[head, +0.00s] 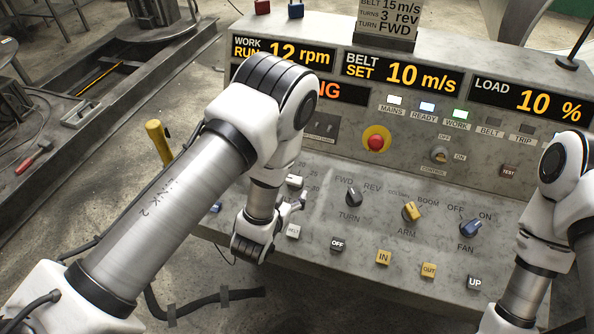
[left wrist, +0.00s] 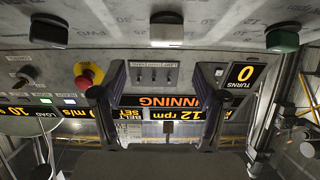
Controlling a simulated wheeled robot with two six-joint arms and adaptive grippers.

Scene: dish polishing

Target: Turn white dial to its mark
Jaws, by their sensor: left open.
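The white dial (head: 294,181) sits on the sloping console panel, left of the black FWD/REV dial (head: 353,195). Printed numbers, including 30, stand beside it; which way it points is too small to tell. My left gripper (head: 296,204) is open and empty, close to the white dial in the head view; whether it touches is unclear. In the left wrist view, upside down, the white dial (left wrist: 166,33) is at the top centre, beyond the spread fingers (left wrist: 158,97) and not between them. My right arm shows at the right; its gripper is out of frame.
A placard (head: 388,20) reads 15 m/s, 3 rev, FWD. A red stop button (head: 376,142) and yellow ARM dial (head: 411,211) are nearby. A green dial (left wrist: 283,38) flanks the white one.

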